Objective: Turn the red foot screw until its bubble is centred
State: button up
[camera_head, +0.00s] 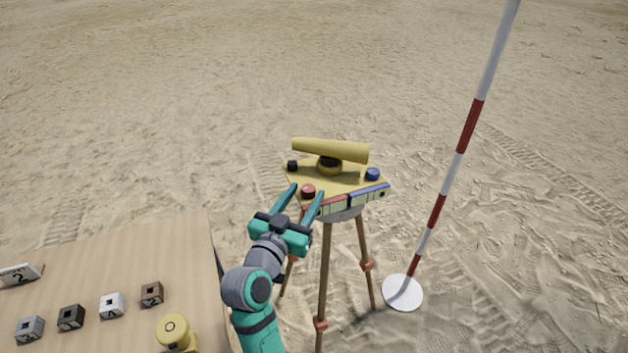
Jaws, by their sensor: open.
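A yellow levelling instrument (330,151) stands on a yellow triangular plate on a wooden tripod (325,270). The red foot screw (308,191) is at the plate's front left corner. A blue screw (372,174) is at the right corner and a black one (292,165) at the back left. Bubble vials (355,199) run along the plate's front edge, with red and blue sections; the bubbles are too small to read. My gripper (305,193) is open, its two teal fingers pointing at the red screw, one to each side of it in the picture. I cannot tell whether they touch it.
A table (190,250) at lower left carries several small numbered blocks (111,305), a label (20,275) and a yellow round-topped object (175,332). A red and white pole (450,175) stands on a white disc (402,292) at right. Sand around is open.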

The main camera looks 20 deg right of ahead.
aim_at(311, 185)
jog(key=x, duration=0.6)
jog(key=shift+w+d, duration=0.1)
jog(key=shift+d, duration=0.1)
jog(key=c, duration=1.1)
